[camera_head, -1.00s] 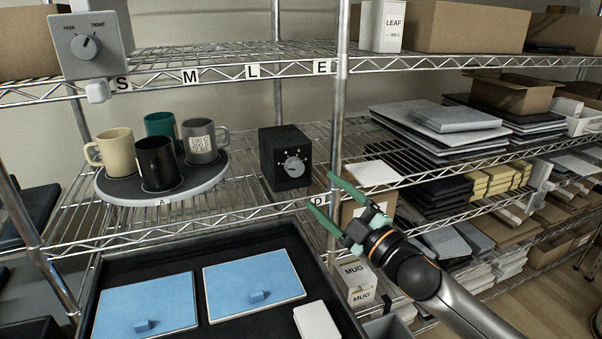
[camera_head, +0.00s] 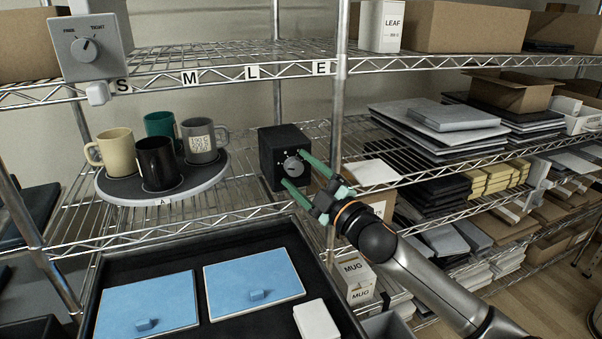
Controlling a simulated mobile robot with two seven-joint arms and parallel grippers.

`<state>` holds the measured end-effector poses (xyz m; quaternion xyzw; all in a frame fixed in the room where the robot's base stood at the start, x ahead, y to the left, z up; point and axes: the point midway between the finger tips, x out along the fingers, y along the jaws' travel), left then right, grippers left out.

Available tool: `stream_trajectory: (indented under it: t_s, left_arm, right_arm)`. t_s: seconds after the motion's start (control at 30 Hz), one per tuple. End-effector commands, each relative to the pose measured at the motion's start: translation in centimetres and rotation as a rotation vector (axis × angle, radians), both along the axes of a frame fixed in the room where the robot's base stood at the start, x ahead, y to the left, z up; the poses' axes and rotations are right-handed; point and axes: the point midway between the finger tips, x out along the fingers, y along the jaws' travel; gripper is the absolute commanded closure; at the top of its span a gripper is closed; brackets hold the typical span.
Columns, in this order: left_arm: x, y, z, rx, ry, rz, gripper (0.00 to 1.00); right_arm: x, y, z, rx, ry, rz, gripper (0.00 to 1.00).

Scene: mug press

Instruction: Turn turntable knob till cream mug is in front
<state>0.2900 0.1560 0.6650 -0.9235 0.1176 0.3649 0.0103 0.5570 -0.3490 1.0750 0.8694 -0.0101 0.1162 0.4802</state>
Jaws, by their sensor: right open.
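The cream mug (camera_head: 116,152) stands on the left side of the round grey turntable (camera_head: 163,199). A black mug (camera_head: 159,163) stands at the front, above the label A. A teal mug (camera_head: 160,126) is at the back and a grey mug (camera_head: 200,141) with a printed label is at the right. The black control box (camera_head: 271,156) carries a round grey knob (camera_head: 294,166) on its front face. My right gripper (camera_head: 292,170) is open, with its green fingers pointing at the knob, one above and one below it. I cannot tell whether they touch it. My left gripper is not in view.
A wire shelf post (camera_head: 337,110) stands just right of the control box. A grey box with a FREE/TIGHT dial (camera_head: 87,48) hangs at upper left. A black tray (camera_head: 220,243) with blue pads lies in front below. White MUG boxes (camera_head: 358,270) sit under my right arm.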

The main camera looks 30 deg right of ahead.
Motion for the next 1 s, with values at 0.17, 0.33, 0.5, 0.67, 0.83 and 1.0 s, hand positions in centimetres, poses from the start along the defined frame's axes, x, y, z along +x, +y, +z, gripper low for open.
stream_trajectory:
  t_s: [0.17,0.33,0.5,0.67,0.83,1.0]
  left_arm:
    - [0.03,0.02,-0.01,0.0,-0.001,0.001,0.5]
    - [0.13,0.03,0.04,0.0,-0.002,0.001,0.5]
    - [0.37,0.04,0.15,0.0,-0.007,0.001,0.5]
    - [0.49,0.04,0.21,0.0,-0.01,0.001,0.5]
    - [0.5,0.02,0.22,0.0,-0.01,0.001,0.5]
    - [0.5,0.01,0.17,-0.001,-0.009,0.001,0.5]
  right_arm:
    - [-0.02,-0.01,-0.01,0.001,0.0,0.0,0.35]
    - [-0.03,-0.01,-0.01,0.001,0.0,0.0,0.54]
    - [-0.03,-0.01,-0.01,0.001,0.0,0.0,0.73]
    - [-0.03,-0.01,-0.01,0.001,0.0,0.0,0.91]
    - [-0.03,-0.01,-0.02,0.001,0.0,0.0,1.0]
    - [-0.03,0.0,-0.05,0.01,-0.002,0.0,1.0]
